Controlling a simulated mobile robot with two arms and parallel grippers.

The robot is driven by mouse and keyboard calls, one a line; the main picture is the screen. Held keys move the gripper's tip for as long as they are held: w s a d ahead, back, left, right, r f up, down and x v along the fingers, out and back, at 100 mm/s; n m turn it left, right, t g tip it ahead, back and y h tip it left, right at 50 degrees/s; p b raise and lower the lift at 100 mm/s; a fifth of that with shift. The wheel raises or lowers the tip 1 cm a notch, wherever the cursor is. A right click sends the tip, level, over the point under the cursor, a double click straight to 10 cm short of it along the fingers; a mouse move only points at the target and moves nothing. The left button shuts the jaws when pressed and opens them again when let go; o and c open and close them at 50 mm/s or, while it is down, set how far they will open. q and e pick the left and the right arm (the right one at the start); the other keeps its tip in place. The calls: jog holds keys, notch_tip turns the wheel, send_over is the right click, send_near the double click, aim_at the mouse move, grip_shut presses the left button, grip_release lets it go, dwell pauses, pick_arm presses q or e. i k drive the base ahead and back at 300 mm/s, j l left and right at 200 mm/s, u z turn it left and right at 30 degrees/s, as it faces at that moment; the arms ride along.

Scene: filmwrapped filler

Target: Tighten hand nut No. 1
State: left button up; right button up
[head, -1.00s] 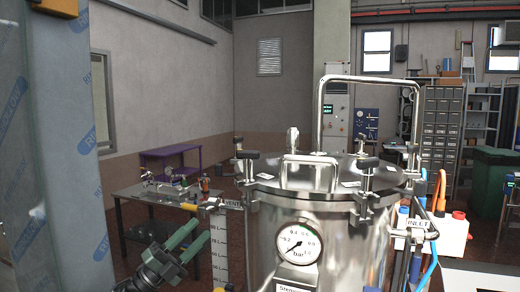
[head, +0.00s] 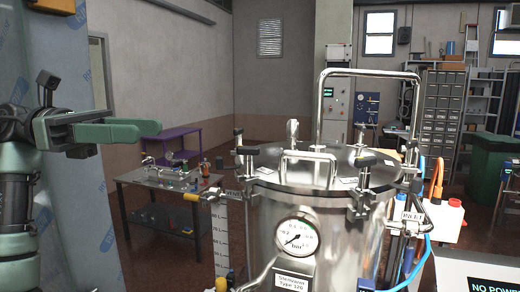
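A steel pressure vessel (head: 335,230) stands right of centre with a round lid (head: 320,178). Several black-topped hand nuts stand around the lid's rim: one at the left (head: 247,151), one at the front right (head: 364,164) and one at the far right (head: 411,146). Small white tags lie on the lid near them, but their numbers are too small to read, so I cannot tell which nut is No. 1. My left gripper (head: 150,131) is left of the vessel, well apart from the nuts, its two green fingers pointing right, apart and empty. My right gripper is not in view.
A pressure gauge (head: 297,238) is on the vessel's front. A tall handle (head: 370,73) and a low handle (head: 310,155) rise above the lid. A metal side table (head: 165,184) with fittings stands behind left. A film-wrapped column (head: 70,70) is close behind my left arm.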

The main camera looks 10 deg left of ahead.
aim_at(248, 152)
jog(key=i+l, duration=0.1)
jog(key=i, duration=0.4)
jog(key=i+l, duration=0.1)
jog(key=i, duration=0.35)
